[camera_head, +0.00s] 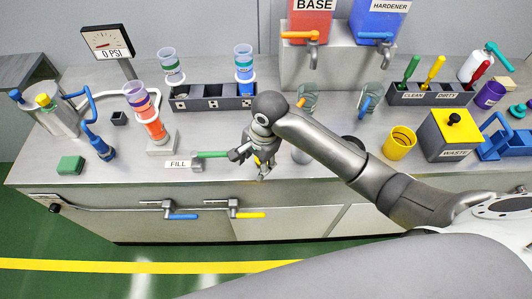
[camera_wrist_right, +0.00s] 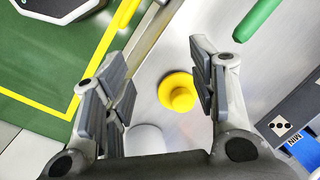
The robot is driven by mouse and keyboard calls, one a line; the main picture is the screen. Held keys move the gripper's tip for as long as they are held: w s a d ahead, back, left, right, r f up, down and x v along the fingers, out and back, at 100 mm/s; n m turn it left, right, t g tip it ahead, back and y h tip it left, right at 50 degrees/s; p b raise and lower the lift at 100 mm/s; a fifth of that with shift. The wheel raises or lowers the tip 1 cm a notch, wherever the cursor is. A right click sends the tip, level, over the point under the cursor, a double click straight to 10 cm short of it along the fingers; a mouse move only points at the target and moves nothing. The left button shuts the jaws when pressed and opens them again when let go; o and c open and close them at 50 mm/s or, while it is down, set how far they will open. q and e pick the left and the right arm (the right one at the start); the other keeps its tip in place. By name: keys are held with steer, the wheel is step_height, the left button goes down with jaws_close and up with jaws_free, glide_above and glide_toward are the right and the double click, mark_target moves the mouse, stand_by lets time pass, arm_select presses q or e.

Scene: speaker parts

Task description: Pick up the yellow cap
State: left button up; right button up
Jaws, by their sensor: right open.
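The yellow cap (camera_wrist_right: 177,92) is a round flanged piece with a raised centre, lying on the steel counter in the right wrist view. My right gripper (camera_wrist_right: 158,85) is open above it, with the cap between its fingers as seen from the wrist, nearer the right-hand finger. No contact is visible. In the head view my right gripper (camera_head: 250,163) points down over the counter near its front edge, and it mostly hides the cap (camera_head: 257,159). My left gripper is not in view.
A green handle (camera_head: 211,154) on the FILL fixture is just left of my right gripper. A dark rack (camera_head: 212,104) with cups stands behind it. A yellow cup (camera_head: 399,143) and a WASTE box (camera_head: 449,138) stand at right. Valve levers (camera_head: 182,216) hang below the front edge.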

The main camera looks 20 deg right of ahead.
steer(key=w+d+r+m, duration=0.1)
steer(key=m, duration=0.1)
steer(key=w+d+r+m+h, duration=0.1)
steer(key=w+d+r+m, duration=0.2)
steer(key=w+r+m, duration=0.1)
steer(key=shift+w+d+m+g+h, duration=0.2)
steer(key=shift+d+m+g+h, duration=0.1)
steer(key=shift+g+h, duration=0.1)
step_height(320, 180, down, 4)
steer(key=shift+f+p, duration=0.25)
steer(key=shift+p, duration=0.2)
steer(key=shift+w+a+f+p, duration=0.1)
steer(key=shift+f+p, duration=0.25)
steer(key=shift+f, duration=1.05)
steer(key=shift+w+f+p, duration=0.1)
steer(key=shift+f+p, duration=0.2)
steer(key=shift+f, duration=1.05)
steer(key=shift+s, duration=0.1)
steer(key=shift+c, duration=0.2)
steer(key=c, duration=0.9)
